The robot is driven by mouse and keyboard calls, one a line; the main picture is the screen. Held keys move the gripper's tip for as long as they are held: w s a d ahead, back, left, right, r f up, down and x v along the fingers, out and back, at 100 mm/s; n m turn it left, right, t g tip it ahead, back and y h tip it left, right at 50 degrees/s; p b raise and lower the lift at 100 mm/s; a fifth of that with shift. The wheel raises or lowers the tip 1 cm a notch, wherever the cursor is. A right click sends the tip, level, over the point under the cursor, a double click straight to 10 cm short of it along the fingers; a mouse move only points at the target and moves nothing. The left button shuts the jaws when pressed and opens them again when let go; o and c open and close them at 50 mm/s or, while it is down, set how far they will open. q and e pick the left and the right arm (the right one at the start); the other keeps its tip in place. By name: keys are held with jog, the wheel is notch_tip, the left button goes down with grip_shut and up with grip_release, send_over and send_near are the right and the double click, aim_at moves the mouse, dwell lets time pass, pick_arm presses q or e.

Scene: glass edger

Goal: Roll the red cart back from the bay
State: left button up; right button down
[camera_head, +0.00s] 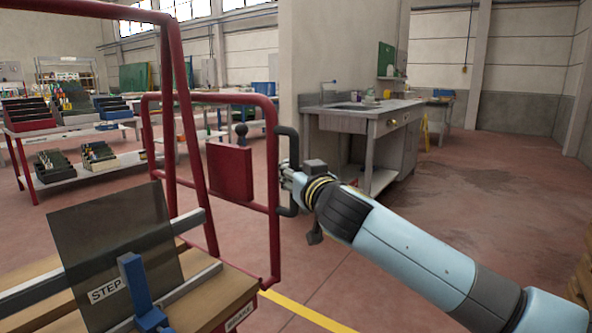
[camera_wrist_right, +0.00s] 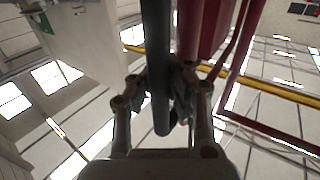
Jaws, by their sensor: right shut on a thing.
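The red cart (camera_head: 272,190) stands at the left of the head view, with a tubular red frame, a red panel (camera_head: 230,172) and a wooden deck (camera_head: 205,300). A dark glass pane (camera_head: 115,250) leans upright on the deck beside a blue clamp (camera_head: 135,285). A black handle (camera_head: 292,150) is fixed to the right side of the cart frame. My right gripper (camera_head: 290,178) is at this handle and shut on it. In the right wrist view the dark handle bar (camera_wrist_right: 157,60) runs between the fingers (camera_wrist_right: 162,95). My left gripper is not in view.
A yellow floor line (camera_head: 305,312) runs beside the cart. A grey sink counter (camera_head: 370,115) stands by a pillar (camera_head: 315,60) beyond my arm. Shelves with tools (camera_head: 70,128) stand at the back left.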

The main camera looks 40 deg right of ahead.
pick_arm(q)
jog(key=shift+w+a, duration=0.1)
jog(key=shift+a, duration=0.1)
pick_arm(e)
jog(key=shift+s+a+f, duration=0.1)
jog(key=shift+s+f, duration=0.15)
jog(key=shift+f, duration=0.1)
jog(key=c, duration=1.8)
grip_release()
jog(key=o, duration=0.4)
jog(key=shift+s+a+r, duration=0.1)
jog(key=shift+a+r, duration=0.1)
jog(key=shift+r, duration=0.05)
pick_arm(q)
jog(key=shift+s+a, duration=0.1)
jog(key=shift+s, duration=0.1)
pick_arm(e)
jog(key=shift+o, duration=1)
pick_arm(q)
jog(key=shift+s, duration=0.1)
pick_arm(e)
jog(key=v, duration=1.1)
jog(key=shift+s, duration=0.4)
jog(key=shift+a, duration=0.1)
